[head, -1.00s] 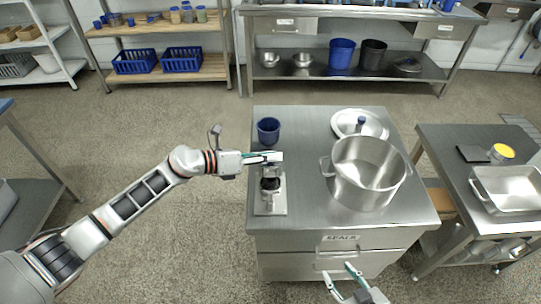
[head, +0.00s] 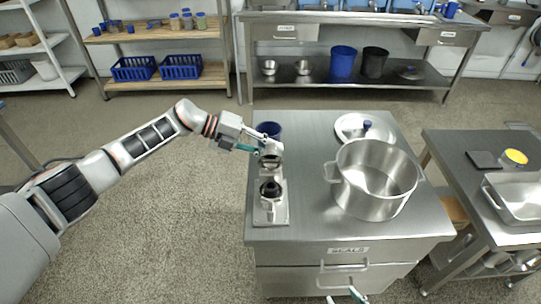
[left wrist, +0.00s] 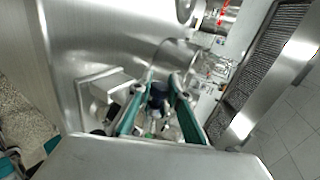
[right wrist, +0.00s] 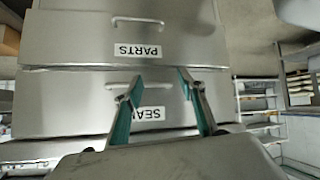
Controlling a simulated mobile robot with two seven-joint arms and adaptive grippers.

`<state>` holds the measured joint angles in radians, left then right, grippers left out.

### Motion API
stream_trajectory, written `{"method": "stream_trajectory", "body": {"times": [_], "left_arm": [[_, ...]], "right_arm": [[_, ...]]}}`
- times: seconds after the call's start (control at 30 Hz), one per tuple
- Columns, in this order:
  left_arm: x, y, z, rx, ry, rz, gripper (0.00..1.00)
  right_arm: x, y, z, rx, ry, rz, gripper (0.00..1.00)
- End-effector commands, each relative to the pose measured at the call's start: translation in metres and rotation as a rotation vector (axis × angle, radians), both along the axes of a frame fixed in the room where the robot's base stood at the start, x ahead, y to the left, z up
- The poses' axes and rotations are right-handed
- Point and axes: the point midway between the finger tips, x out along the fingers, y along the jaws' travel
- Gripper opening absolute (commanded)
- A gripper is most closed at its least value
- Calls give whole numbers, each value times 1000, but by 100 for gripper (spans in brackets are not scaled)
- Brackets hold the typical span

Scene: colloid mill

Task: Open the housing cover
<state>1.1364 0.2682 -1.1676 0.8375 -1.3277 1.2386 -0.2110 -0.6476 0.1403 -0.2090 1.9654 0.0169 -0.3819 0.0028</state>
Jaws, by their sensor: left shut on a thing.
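The colloid mill (head: 270,208) stands on the left side of the steel cabinet top, its dark inside (head: 270,188) showing from above. Its pale metal housing cover (head: 271,150) is raised, tilted up behind the opening. My left gripper (head: 257,150) is shut on the cover from the left. In the left wrist view its green-padded fingers (left wrist: 157,105) flank a dark blue part; the exact contact is unclear. My right gripper (right wrist: 160,88) is open and empty in front of the cabinet drawers. Only its fingertips show at the bottom of the head view (head: 347,297).
A blue cup (head: 268,128) stands right behind the cover. Bare cabinet top (head: 312,205) lies between mill and pot. Another steel table (head: 470,148) stands at right.

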Motion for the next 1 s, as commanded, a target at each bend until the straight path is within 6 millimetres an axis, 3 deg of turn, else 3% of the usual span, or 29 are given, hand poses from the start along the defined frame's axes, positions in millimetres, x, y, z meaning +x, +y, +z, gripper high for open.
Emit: {"method": "stream_trajectory", "body": {"times": [0.03,0.1,0.37,0.97,1.0], "left_arm": [[1,0,-13,2,40,0,0],[2,0,-14,3,83,0,0],[6,0,-15,3,187,-1,0],[7,-1,-11,3,218,-3,0],[7,-1,-11,3,218,-3,28]], "right_arm": [[-1,-1,-9,-5,2,0,40],[3,-3,-7,-11,-11,0,40],[18,-11,-9,-35,-41,-1,40],[16,-10,-9,-38,-39,4,40],[16,-10,-9,-37,-39,3,40]]}}
